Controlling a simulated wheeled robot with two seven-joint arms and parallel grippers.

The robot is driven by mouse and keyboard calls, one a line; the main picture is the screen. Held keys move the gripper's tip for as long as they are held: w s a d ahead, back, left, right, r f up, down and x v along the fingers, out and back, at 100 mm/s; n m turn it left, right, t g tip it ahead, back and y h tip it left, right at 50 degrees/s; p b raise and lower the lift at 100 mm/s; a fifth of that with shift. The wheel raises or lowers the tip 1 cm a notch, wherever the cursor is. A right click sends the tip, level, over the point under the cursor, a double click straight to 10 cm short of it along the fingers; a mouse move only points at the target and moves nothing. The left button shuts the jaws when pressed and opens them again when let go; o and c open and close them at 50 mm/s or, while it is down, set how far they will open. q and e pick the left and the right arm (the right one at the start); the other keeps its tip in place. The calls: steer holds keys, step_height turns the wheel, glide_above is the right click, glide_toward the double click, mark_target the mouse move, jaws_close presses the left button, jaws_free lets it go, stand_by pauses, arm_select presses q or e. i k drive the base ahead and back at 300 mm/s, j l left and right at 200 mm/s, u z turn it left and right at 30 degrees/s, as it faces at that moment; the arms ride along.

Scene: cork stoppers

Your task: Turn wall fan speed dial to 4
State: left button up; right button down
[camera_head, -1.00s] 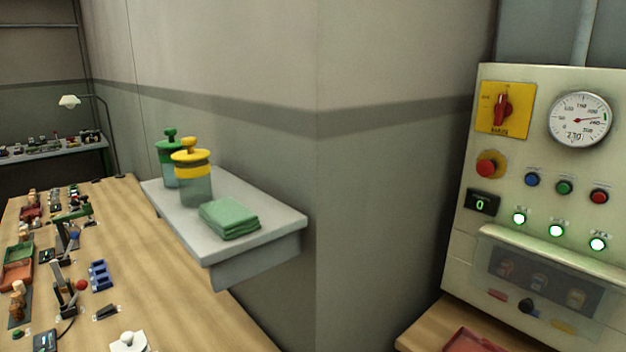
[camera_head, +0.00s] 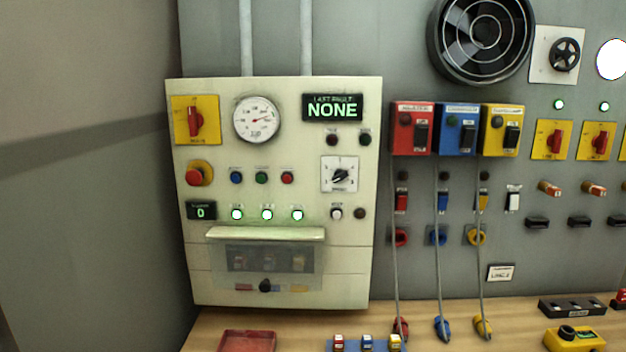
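The wall fan (camera_head: 481,38) is a large black round fan high on the grey wall, cut off at the top of the view. Right beside it is a white plate with a black round spoked knob (camera_head: 565,54), which looks like its dial. Any numbers on that plate are too small to read, so I cannot tell its setting. Neither of my grippers shows in this view.
A cream control panel (camera_head: 350,270) stands at left with a gauge (camera_head: 257,120), buttons and a smaller black rotary dial (camera_head: 340,175). Red, blue and yellow (camera_head: 501,130) switch boxes with hanging cables are below the fan. A wooden bench (camera_head: 510,335) runs along the bottom.

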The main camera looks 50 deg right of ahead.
mark_target(339, 175)
steer(key=l+z, duration=0.1)
steer(key=z, duration=1.45)
steer(key=i+j, duration=0.05)
